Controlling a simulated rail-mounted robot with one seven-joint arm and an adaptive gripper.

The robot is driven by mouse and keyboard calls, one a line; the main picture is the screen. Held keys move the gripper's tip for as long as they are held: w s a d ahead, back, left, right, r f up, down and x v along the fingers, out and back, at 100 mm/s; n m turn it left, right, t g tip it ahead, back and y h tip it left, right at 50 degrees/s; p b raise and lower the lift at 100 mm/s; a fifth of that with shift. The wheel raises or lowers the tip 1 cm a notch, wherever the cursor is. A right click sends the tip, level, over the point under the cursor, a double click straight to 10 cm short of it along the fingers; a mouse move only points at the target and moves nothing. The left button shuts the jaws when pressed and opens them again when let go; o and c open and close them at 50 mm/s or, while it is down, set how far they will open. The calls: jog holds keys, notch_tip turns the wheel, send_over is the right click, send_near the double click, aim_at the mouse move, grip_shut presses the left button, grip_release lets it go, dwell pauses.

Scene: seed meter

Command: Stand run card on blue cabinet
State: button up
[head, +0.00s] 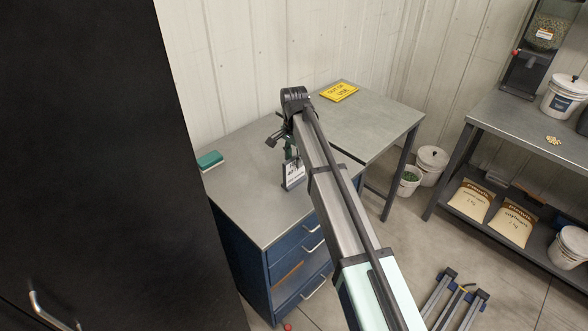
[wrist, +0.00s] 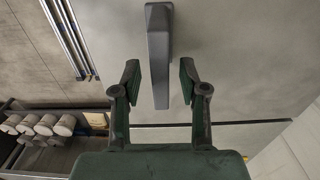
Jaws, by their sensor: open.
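The run card (head: 293,173), a small white card with dark print in a dark stand, stands upright on the grey top of the blue cabinet (head: 232,216). My gripper (head: 284,146) is just above and behind it, partly hidden by my own arm. In the wrist view my open gripper (wrist: 160,76) has one finger on each side of the card's grey holder (wrist: 158,48). The holder's narrow end reaches between the fingertips, with visible gaps on both sides. The card's printed face is hidden in the wrist view.
A green-topped block (head: 209,160) lies at the cabinet top's back left. A grey table (head: 375,125) with a yellow sign (head: 339,91) adjoins at the right. A bench (head: 520,122) with tubs and bags is farther right. The cabinet top's left front is clear.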

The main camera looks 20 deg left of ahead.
jog(key=shift+r+b, duration=0.6)
jog(key=shift+r, duration=2.6)
